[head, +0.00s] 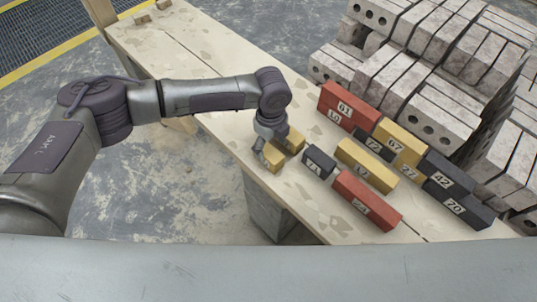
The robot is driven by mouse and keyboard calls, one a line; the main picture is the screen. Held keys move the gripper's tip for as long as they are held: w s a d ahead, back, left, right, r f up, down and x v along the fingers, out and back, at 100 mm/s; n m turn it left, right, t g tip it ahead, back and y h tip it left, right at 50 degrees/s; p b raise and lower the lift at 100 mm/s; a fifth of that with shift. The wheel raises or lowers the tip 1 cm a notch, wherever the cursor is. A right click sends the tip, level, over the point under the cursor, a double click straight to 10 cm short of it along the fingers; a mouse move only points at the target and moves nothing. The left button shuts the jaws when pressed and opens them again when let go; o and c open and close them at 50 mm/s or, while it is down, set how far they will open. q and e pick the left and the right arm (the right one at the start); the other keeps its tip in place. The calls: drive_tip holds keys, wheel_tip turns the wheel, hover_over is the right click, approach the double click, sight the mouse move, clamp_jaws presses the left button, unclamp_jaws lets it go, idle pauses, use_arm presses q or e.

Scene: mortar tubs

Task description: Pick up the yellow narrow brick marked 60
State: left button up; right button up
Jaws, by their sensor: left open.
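A yellow narrow brick (293,141) lies on the wooden bench near its front edge, partly hidden by my left gripper. A yellow end (273,159) shows on the near side of the fingers and seems to belong to the same brick. No number can be read on it. My left gripper (271,146) points down at this brick with open jaws, its fingers low and close to it. Whether the fingers touch it I cannot tell. My right gripper is not in view.
Close by on the bench (215,85) lie a dark brick (319,162), a yellow brick (366,165) and a red brick (367,200). Behind them are a larger red brick (348,107), another yellow brick (402,146) and several dark bricks. Grey perforated blocks (435,108) are stacked at right. The bench's left part is mostly clear.

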sight(268, 151)
use_arm(q)
drive_tip(key=f, duration=0.5)
drive_tip(key=shift+w+a, duration=0.25)
drive_tip(key=shift+w, duration=0.15)
drive_tip(key=shift+c, duration=0.3)
clamp_jaws()
